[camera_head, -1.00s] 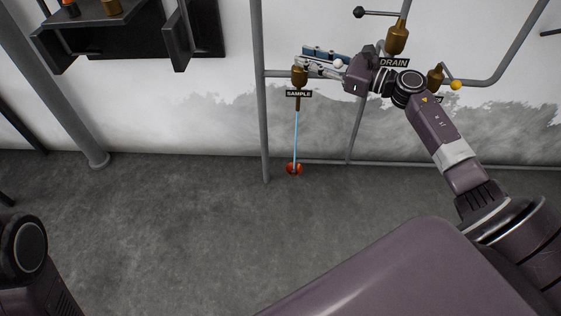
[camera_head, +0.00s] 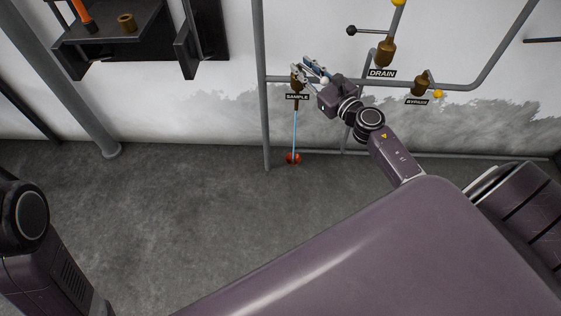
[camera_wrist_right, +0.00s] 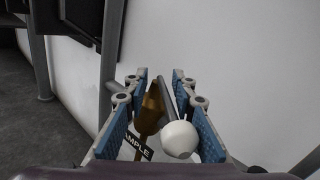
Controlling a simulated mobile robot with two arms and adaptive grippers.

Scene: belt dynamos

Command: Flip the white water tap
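The SAMPLE tap (camera_head: 297,84) is a brass valve on the wall pipe, with a white ball on its lever. The white ball (camera_wrist_right: 180,139) and grey lever (camera_wrist_right: 168,96) show in the right wrist view beside the brass body (camera_wrist_right: 150,108). My right gripper (camera_head: 311,66) is at this tap. In the right wrist view its blue-padded fingers (camera_wrist_right: 160,80) are apart, with the lever and ball between them; contact is not clear. A thin blue stream (camera_head: 295,130) runs from the tap to a red drain (camera_head: 293,158) on the floor. My left gripper is out of view.
The DRAIN valve (camera_head: 386,52) has a black-ball lever (camera_head: 352,31), and the BYPASS valve (camera_head: 422,85) has a yellow ball (camera_head: 438,94). A vertical pipe (camera_head: 263,100) stands just left of the tap. A dark shelf (camera_head: 115,40) is at upper left. The floor is open.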

